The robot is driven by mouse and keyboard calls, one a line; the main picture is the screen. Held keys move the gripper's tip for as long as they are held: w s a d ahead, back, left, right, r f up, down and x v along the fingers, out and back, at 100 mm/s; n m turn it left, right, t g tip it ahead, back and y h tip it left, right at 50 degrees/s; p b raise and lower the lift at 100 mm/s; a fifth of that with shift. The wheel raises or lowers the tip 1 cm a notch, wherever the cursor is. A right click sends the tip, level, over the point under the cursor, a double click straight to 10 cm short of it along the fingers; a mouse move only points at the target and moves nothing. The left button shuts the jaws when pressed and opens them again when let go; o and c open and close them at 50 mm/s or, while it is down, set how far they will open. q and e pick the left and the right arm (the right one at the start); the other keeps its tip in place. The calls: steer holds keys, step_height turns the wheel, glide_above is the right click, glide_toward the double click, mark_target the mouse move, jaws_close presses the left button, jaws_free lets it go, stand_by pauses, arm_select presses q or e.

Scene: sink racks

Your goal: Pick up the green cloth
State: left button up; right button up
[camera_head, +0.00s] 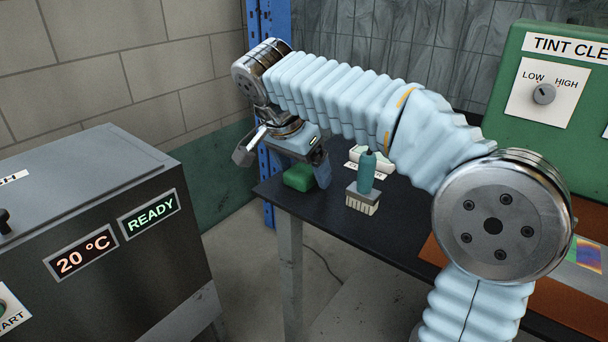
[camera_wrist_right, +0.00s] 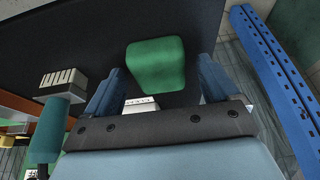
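The green cloth (camera_head: 299,178) is a folded, rounded block lying on the dark table (camera_head: 397,215) near its left end. It also shows in the right wrist view (camera_wrist_right: 156,64), ahead of and between the fingers. My right gripper (camera_head: 283,163) is open above the table, with its two blue fingers spread wide. One finger hangs close to the cloth in the head view; I cannot tell whether they touch. The right wrist view shows the open gripper (camera_wrist_right: 160,88) with nothing held between its fingers. My left gripper is not in view.
A brush with a teal handle (camera_head: 366,174) stands right of the cloth. A white labelled dish (camera_head: 357,155) sits behind it. A blue upright post (camera_head: 269,200) is by the table's left end. A grey machine (camera_head: 95,215) reading 20 °C stands left, across a floor gap.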

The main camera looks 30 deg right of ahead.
mark_target(302, 170)
steer(key=c, duration=1)
steer(key=shift+r, duration=0.1)
step_height(302, 170, up, 10)
steer(key=o, duration=0.4)
steer(key=c, duration=0.3)
